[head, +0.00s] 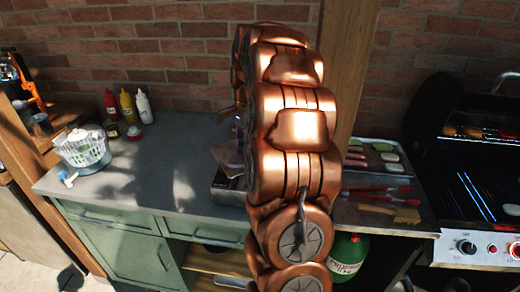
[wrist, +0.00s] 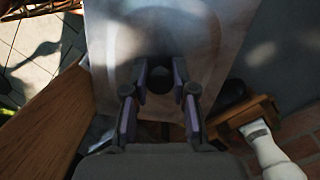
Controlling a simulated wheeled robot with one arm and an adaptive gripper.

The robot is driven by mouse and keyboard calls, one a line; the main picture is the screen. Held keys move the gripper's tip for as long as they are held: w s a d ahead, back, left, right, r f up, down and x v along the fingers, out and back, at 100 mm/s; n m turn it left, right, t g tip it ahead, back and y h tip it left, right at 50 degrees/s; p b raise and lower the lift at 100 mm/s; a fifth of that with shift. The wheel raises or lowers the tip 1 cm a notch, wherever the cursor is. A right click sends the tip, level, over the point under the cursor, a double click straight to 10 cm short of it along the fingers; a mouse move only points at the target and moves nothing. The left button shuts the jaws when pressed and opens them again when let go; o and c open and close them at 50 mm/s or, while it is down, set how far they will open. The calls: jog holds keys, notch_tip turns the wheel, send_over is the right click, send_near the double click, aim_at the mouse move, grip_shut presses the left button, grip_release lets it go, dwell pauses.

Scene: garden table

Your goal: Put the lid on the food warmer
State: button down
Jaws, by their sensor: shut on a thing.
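In the wrist view my gripper (wrist: 162,76) is shut around a small dark knob on a pale grey lid (wrist: 112,45). The lid looks like a flat, see-through panel below the fingers. In the head view a tilted pale piece (head: 228,158), apparently the lid, shows left of my arm. The food warmer (head: 226,190) is a metal tray on the grey counter. My arm hides its right part. The lid appears tilted above the warmer; I cannot tell whether they touch. My gripper is mostly hidden behind my arm in the head view.
A white colander (head: 82,150) and several sauce bottles (head: 127,106) stand on the counter's left. A tray of food (head: 375,157), red tongs (head: 378,192) and a grill (head: 470,165) are on the right. The counter (head: 150,175) between colander and warmer is clear.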

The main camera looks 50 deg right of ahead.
jog(key=s+d+m, duration=0.1)
jog(key=s, duration=0.1)
jog(key=s+d+m, duration=0.1)
jog(key=d+m, duration=0.1)
jog(key=shift+s, duration=0.4)
jog(key=shift+f+b, duration=0.4)
jog(key=shift+f, duration=3)
jog(key=shift+f+b, duration=0.35)
jog(key=shift+f, duration=0.2)
jog(key=c, duration=0.9)
grip_release()
jog(key=shift+o, duration=0.2)
jog(key=shift+r, duration=0.1)
jog(key=r, duration=0.4)
jog(key=d+r, duration=0.1)
jog(key=r, duration=0.6)
jog(key=shift+s+d+r, duration=0.2)
jog(key=shift+r, duration=0.15)
jog(key=shift+a, duration=0.1)
